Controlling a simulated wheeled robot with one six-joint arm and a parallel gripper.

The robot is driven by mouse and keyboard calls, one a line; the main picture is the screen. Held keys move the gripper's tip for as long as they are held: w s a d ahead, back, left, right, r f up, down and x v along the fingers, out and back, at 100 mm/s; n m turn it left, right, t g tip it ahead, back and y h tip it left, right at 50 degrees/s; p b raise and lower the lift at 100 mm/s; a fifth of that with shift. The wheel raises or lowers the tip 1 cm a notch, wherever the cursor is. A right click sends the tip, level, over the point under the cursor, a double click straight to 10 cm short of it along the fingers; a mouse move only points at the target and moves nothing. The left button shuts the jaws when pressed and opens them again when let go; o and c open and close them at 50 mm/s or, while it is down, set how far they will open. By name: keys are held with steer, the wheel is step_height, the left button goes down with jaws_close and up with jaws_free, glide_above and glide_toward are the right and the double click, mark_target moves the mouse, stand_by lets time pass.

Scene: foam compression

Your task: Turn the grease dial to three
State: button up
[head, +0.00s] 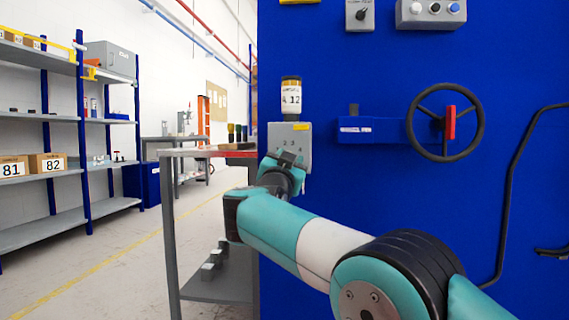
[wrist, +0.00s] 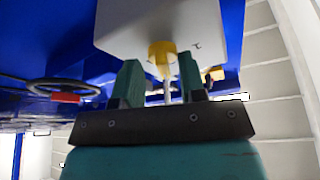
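The grease unit is a light grey box (head: 304,150) on the blue panel's left edge, with small digits, a 2 and a 3 among them, on its front. My gripper (head: 290,160) is at the box's lower front and hides the dial in the head view. In the wrist view the box (wrist: 120,30) shows above my gripper (wrist: 160,62). A yellow dial part (wrist: 160,55) lies between the two green fingertips, with a small gap seeming to show at each side. The dial's setting cannot be read.
A black handwheel with a red grip (head: 450,122) sits on the blue panel to the right. Switch boxes (head: 430,12) are above. A grey workbench (head: 175,153) stands just left of the panel. Shelves (head: 60,118) line the far left, with open floor between.

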steer(key=shift+s+a+f, duration=0.1)
steer(key=shift+a+f, duration=0.05)
steer(key=shift+a, duration=0.1)
steer(key=b+v, duration=0.5)
steer(key=v, duration=1.2)
steer(key=shift+s+f, duration=0.15)
